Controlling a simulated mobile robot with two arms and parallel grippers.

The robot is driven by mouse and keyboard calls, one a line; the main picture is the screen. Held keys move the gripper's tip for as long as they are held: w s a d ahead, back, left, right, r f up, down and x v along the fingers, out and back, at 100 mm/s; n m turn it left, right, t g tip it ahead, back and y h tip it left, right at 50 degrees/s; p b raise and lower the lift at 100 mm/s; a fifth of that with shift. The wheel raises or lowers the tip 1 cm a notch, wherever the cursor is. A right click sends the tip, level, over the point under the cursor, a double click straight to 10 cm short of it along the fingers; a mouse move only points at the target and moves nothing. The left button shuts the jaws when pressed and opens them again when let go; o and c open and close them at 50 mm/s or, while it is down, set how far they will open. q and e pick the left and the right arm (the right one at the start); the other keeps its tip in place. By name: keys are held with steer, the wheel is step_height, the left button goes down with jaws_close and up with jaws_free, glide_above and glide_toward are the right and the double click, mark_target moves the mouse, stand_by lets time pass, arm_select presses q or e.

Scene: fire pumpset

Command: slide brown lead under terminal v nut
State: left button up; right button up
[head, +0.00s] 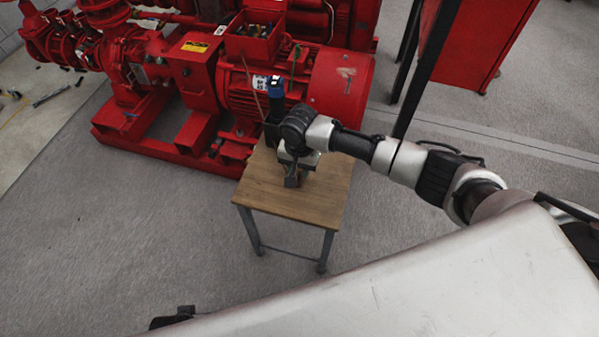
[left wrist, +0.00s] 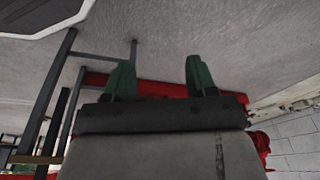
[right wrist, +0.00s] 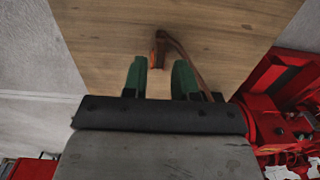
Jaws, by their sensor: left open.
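The brown lead (right wrist: 158,50) shows in the right wrist view, with its end between and just beyond my right gripper's fingertips. The lead curves away behind the right-hand finger. My right gripper (right wrist: 160,64) is part open, with a gap on both sides of the lead. In the head view my right gripper (head: 292,180) is over the small wooden table (head: 265,195). The open red terminal box (head: 255,32) sits on the motor; terminal V and its nut are too small to tell. My left gripper (left wrist: 160,65) is open and empty, above grey floor.
A tool with a blue top (head: 275,88) stands upright at the table's back edge. The red motor (head: 300,80) and pump (head: 125,55) stand behind the table. A red cabinet (head: 480,45) is at the right. The floor left of the table is clear.

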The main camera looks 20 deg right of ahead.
steer(key=shift+f+b, duration=0.6)
steer(key=shift+b, duration=0.05)
arm_select(q)
step_height(320, 180, up, 9)
steer(key=w+b, duration=0.1)
steer(key=shift+w+r, duration=0.2)
steer(key=shift+w, duration=0.05)
arm_select(e)
steer(key=shift+f, duration=0.45)
steer(key=shift+c, duration=0.2)
jaws_close()
arm_select(q)
steer(key=shift+r+t, duration=0.1)
steer(key=shift+t, duration=0.2)
arm_select(e)
steer(key=shift+r, duration=0.1)
